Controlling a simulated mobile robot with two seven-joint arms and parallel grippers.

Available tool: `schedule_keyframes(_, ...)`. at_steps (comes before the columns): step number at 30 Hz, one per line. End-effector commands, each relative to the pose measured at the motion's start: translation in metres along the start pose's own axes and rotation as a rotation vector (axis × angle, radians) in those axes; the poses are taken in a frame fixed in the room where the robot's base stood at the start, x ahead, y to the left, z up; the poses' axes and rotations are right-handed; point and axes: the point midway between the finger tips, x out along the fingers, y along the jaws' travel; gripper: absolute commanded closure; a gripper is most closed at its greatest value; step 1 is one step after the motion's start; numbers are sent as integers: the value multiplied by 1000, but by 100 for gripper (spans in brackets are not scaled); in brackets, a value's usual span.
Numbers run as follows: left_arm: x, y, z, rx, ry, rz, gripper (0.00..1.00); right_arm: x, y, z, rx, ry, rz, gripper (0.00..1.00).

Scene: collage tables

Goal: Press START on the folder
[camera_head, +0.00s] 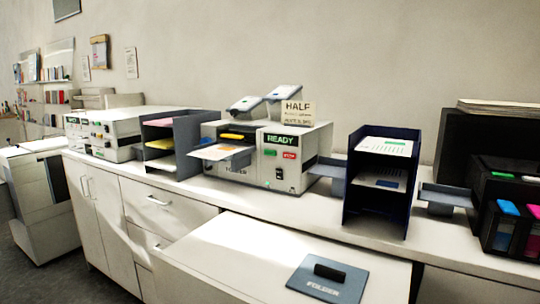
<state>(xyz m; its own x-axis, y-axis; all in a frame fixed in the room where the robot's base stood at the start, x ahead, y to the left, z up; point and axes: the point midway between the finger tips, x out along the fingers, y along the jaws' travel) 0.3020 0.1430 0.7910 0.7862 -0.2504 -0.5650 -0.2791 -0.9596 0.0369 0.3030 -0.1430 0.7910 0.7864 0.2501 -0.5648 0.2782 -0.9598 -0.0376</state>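A small green button (270,153) sits below the display, beside a red button (289,155) that seems to read STOP. A lower green mark and a dark switch also show on the front. Sheets lie on its left feed tray (222,152). A sign reading HALF (297,112) stands behind it. Neither of my grippers is in view.
A nearer white surface (225,262) holds a blue-grey plate marked FOLDER with a black handle (329,271). A dark paper rack (348,217) stands right of the folder, and another rack (187,140) stands left. Colour cartridges (508,208) sit far right.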

Motion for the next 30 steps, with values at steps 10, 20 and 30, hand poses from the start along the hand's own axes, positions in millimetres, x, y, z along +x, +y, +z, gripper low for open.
schedule_keyframes(10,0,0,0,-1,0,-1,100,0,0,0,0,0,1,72)
schedule_keyframes(20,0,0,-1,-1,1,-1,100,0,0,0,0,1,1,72)
schedule_keyframes(30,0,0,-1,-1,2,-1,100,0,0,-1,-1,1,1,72)
